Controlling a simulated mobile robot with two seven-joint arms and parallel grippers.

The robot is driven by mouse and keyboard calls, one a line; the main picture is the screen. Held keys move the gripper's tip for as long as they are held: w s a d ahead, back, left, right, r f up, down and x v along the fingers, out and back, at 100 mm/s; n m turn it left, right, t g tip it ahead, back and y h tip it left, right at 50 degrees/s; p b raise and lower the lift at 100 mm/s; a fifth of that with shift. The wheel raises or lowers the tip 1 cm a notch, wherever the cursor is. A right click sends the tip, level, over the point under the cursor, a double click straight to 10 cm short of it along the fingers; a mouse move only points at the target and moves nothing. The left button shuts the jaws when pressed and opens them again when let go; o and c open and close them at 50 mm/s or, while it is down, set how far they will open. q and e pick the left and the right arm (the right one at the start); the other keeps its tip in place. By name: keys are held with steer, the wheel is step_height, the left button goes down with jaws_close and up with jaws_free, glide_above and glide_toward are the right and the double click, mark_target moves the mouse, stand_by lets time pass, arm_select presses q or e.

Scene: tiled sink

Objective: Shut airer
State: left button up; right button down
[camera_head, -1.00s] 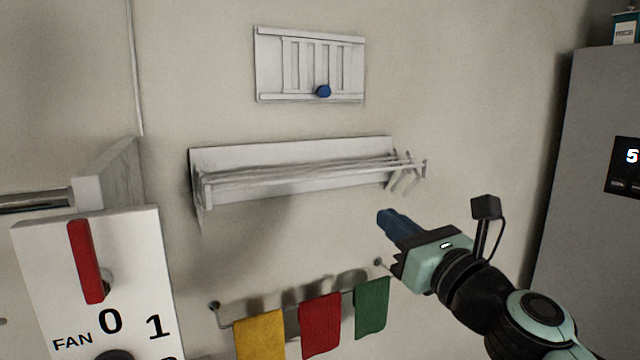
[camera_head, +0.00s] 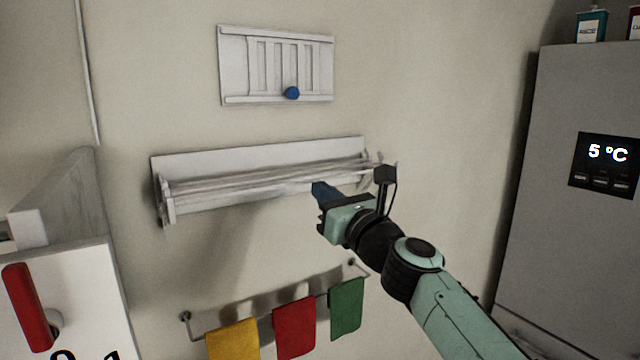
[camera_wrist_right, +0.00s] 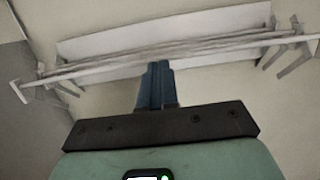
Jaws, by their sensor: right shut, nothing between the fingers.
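The white airer (camera_head: 225,190) is mounted on the wall, with a back board and several rails standing out a little in front of it. It also shows in the right wrist view (camera_wrist_right: 100,65), with its folding side arms at both ends. My right gripper (camera_head: 318,188) is shut and empty, its blue fingers pointing at the right half of the airer's front rail. In the right wrist view the fingertips (camera_wrist_right: 158,66) overlap the front rail; I cannot tell whether they touch it. My left gripper is not in view.
Below hang yellow, red and green cloths (camera_head: 294,328) on a rail. A white box with a red lever (camera_head: 28,305) is at lower left. A grey fridge (camera_head: 590,230) stands at right.

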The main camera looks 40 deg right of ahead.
steer(key=shift+x, duration=0.75)
steer(key=shift+p+x, duration=0.45)
steer(key=shift+x, duration=0.5)
